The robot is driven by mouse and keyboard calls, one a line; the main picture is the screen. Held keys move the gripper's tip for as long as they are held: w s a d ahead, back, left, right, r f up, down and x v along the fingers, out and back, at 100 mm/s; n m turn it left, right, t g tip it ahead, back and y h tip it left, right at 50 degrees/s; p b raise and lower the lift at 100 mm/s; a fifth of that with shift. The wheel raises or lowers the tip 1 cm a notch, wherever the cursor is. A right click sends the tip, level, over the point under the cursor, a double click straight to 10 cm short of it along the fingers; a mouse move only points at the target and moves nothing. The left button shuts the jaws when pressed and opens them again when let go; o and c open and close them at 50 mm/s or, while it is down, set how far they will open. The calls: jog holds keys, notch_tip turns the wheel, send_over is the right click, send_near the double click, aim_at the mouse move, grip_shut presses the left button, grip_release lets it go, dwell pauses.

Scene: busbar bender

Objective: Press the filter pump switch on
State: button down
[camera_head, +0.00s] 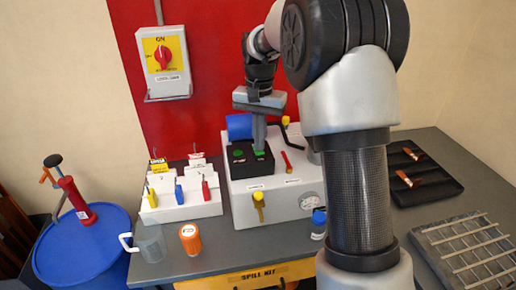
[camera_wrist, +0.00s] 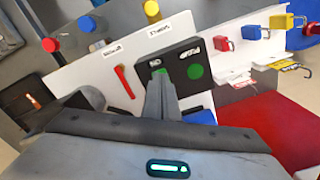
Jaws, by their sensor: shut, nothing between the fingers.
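The filter pump switch is probably the black box (camera_head: 240,168) with two green round spots, on top of the white machine (camera_head: 240,200). In the wrist view the black box (camera_wrist: 205,60) has one green spot (camera_wrist: 195,71) clear, under an upside-down label that seems to read PUMP. The other green spot (camera_wrist: 162,71) lies by a short label, possibly ON, and is partly behind my fingertips. My gripper (camera_head: 259,148) is shut and empty, pointing down at this right-hand spot in the head view. The wrist view shows its closed fingers (camera_wrist: 158,82) there. I cannot tell whether they touch it.
A red handle (camera_head: 286,161) and a yellow-handled valve (camera_head: 259,203) sit on the white machine close by. A white padlock stand (camera_head: 180,208) is left. A red rotary switch (camera_head: 162,57) is on the wall.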

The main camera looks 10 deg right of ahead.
jog(key=shift+f, duration=0.55)
jog(key=shift+r+p, duration=2.85)
jog(key=shift+r, duration=0.7)
jog(key=s+r+n+t+p, duration=0.1)
jog(key=s+r+n+t, duration=0.15)
jog(key=s+r, duration=0.95)
jog(key=s+n+t+p, duration=0.1)
jog(key=s+n+t, duration=0.2)
jog(key=s, duration=1.4)
jog(key=shift+f+p, duration=0.35)
jog(key=shift+f, duration=0.05)
